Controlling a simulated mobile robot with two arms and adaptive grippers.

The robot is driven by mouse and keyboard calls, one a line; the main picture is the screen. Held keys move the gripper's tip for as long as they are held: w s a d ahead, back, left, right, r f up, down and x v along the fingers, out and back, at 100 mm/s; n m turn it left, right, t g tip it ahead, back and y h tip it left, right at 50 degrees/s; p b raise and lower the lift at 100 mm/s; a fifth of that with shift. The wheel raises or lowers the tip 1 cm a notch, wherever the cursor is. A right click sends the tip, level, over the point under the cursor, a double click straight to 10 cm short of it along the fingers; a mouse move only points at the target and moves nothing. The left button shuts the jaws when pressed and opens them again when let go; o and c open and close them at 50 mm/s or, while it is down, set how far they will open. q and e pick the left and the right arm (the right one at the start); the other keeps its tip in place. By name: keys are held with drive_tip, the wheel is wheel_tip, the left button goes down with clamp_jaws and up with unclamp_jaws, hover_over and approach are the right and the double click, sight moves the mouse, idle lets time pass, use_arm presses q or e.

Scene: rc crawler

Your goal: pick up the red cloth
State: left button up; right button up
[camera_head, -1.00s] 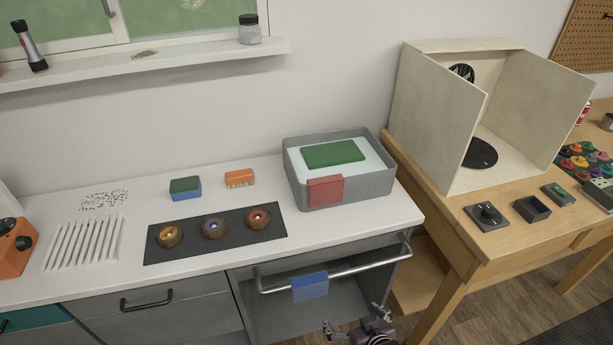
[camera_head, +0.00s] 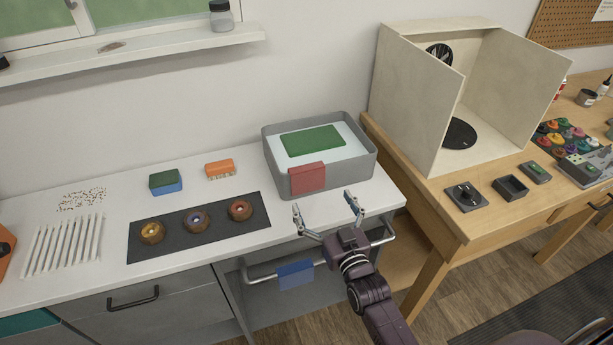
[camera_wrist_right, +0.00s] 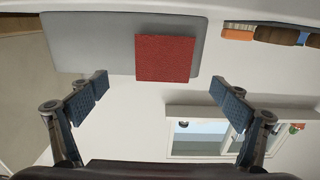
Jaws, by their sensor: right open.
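The red cloth (camera_head: 307,178) hangs over the front wall of the grey basin (camera_head: 345,178) on the white counter. In the right wrist view the red cloth (camera_wrist_right: 165,58) appears as a red square against the grey basin wall, ahead of and between the fingers. My right gripper (camera_head: 325,202) is open and empty, in front of the basin near the counter's front edge. Its two fingers (camera_wrist_right: 160,87) are spread apart, and neither touches the cloth. My left gripper is out of view.
A green cloth (camera_head: 313,140) lies in the basin. A blue cloth (camera_head: 295,275) hangs on the rail (camera_head: 262,278) below the counter edge. A dark mat (camera_head: 182,244) with three round brown items lies left, near a green-blue sponge (camera_head: 166,182) and orange brush (camera_head: 220,169).

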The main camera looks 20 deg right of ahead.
sight(309, 181)
drive_tip(key=w, duration=0.2)
drive_tip(key=w+p, duration=0.1)
drive_tip(key=w, duration=0.3)
drive_tip(key=shift+w+a+f+p, duration=0.1)
drive_tip(key=shift+a+p, duration=0.25)
drive_tip(key=shift+a, duration=0.05)
drive_tip(key=shift+w+f, duration=0.15)
drive_tip(key=shift+w, duration=0.35)
drive_tip(key=shift+c, duration=0.2)
drive_tip(key=c, duration=1.2)
